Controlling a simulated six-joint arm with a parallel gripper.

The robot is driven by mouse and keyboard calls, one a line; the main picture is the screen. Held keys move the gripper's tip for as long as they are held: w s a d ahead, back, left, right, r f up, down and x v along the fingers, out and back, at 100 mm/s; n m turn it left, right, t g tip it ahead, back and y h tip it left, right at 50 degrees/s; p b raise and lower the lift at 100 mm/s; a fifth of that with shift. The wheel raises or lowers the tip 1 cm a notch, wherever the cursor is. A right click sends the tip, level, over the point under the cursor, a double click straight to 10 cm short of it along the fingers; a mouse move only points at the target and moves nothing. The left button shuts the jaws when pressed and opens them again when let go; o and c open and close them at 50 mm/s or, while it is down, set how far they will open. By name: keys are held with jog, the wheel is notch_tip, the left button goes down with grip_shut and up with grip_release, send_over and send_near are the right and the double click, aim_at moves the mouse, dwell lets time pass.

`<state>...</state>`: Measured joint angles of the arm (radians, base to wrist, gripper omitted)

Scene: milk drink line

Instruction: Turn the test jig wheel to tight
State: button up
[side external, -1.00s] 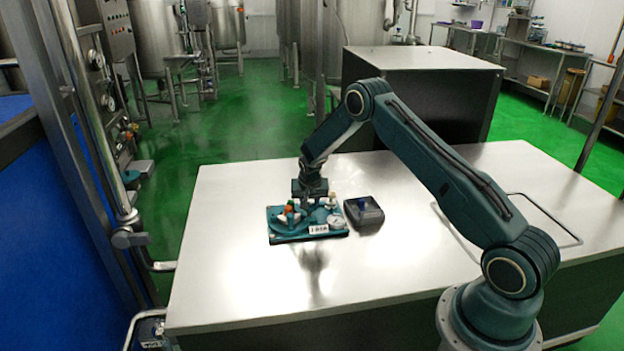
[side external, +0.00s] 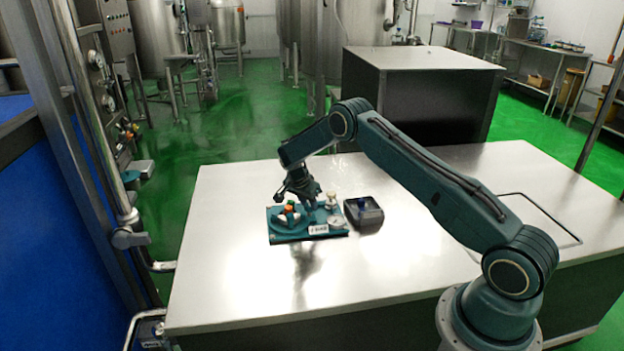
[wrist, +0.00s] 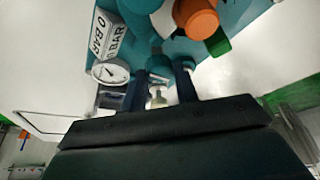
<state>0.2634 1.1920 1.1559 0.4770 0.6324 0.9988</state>
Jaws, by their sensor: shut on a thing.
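The test jig is a teal plate (side external: 283,238) lying on the steel table, with a small white gauge (side external: 335,221) and a white label (side external: 318,230). An orange and green part (side external: 289,208) stands on its left side. In the wrist view the orange cap (wrist: 199,22), the label (wrist: 104,36) reading "0 BAR" and the gauge dial (wrist: 110,71) are close by. My gripper (side external: 311,215) is tilted, low over the middle of the jig. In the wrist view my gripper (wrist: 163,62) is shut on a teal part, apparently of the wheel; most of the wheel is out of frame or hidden.
A dark grey tray-like box (side external: 363,213) with a blue knob stands just right of the jig. A small white-topped part (side external: 331,199) rises from the jig's back right. The steel table (side external: 240,290) is clear in front and to the left.

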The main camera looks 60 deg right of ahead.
dwell(0.3)
jog(key=o, duration=1)
jog(key=shift+r, duration=0.15)
jog(key=shift+v, duration=6.8)
